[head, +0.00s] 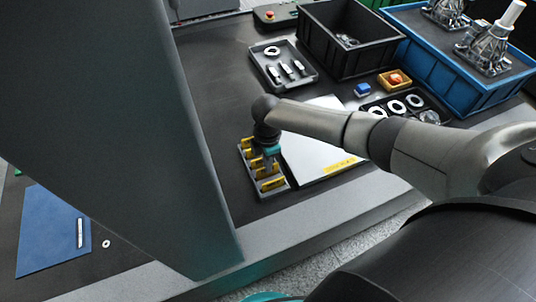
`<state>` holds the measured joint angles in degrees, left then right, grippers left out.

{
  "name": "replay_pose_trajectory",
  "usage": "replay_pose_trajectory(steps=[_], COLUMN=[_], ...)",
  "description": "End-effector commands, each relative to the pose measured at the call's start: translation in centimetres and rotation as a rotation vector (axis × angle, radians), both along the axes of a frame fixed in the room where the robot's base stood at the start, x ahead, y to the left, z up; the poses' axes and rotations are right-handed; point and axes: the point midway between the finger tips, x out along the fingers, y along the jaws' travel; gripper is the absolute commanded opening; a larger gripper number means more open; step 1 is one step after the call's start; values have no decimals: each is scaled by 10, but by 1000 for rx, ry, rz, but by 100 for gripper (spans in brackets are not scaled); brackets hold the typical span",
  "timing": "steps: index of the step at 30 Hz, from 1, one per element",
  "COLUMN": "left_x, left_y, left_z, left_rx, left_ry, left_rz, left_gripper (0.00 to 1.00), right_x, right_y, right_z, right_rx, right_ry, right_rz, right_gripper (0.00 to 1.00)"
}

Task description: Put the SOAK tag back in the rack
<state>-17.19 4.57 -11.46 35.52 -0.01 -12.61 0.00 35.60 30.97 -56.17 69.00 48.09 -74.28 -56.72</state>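A grey rack (278,190) with several yellow tags stands on the dark table, left of a white board. One yellow tag (271,184) shows at its near end, and others lie farther back. The lettering on the tags is too small to read, so I cannot tell which is the SOAK tag. My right gripper (269,163) points down over the middle of the rack, at or close to the tags. Its fingertips are small and partly hidden, so I cannot tell whether they hold a tag. My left gripper is not in view.
The white board (318,135) with a yellow label lies right of the rack. Behind are a grey tray (275,80), a black bin (330,60) and a blue crate (440,70). A blue mat (48,235) lies far left. A large grey upright (150,130) blocks the left-middle.

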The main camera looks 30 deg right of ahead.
Motion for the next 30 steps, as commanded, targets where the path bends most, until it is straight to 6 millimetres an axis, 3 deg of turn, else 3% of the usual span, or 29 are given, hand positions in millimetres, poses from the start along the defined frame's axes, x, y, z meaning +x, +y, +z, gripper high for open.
replay_pose_trajectory(steps=[18, 27, 30], left_x=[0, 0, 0], left_y=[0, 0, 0], left_z=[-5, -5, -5], left_rx=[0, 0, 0], left_ry=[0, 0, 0], left_rz=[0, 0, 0], left_gripper=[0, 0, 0], right_x=[0, 0, 0], right_y=[0, 0, 0], right_z=[-8, -8, -8], right_rx=[0, 0, 0], right_ry=[0, 0, 0], right_rz=[0, 0, 0], right_gripper=[0, 37, 40])
